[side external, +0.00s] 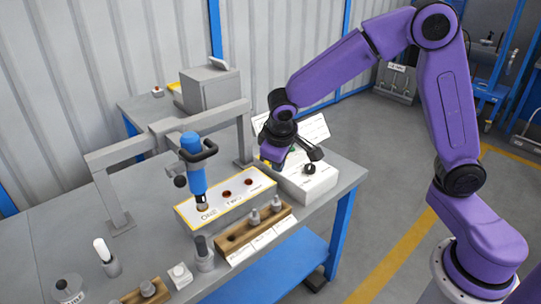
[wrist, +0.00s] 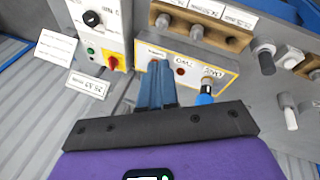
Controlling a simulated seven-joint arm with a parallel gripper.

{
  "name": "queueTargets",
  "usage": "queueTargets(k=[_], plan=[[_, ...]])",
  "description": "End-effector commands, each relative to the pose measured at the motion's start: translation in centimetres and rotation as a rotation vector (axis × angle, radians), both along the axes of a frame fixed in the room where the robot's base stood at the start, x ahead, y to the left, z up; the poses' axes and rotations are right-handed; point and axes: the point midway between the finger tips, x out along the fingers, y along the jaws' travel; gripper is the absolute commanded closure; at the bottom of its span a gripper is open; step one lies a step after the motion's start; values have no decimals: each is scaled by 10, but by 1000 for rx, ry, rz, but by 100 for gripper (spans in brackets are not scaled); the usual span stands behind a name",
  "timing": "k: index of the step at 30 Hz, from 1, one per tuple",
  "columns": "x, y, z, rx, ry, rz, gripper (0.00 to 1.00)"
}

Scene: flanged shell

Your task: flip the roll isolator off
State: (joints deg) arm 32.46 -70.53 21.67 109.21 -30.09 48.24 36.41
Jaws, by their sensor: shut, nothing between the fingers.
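A white control box (side external: 318,184) stands at the right end of the bench. It carries a black rotary knob (side external: 309,168), also seen in the wrist view (wrist: 91,18). I cannot read which control is labelled roll isolator.
A wooden rack (side external: 250,236) with grey pegs is in front. A grey frame (side external: 165,128) rises behind. White cards (wrist: 55,47) stand beyond the control box.

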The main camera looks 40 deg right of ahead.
Motion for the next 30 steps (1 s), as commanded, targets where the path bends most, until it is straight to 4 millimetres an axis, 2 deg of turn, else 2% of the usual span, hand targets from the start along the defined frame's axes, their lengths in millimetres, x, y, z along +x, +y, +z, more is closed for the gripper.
queueTargets(k=[1,3,9,15,21,30], plan=[[19,-3,-8,-11,-19,-43,100],[45,-9,-17,-23,-53,-101,100],[112,-35,-46,-50,-150,-262,100],[158,-64,-73,-71,-231,-384,100],[179,-81,-87,-78,-273,-444,100],[182,-84,-89,-79,-281,-454,100]])
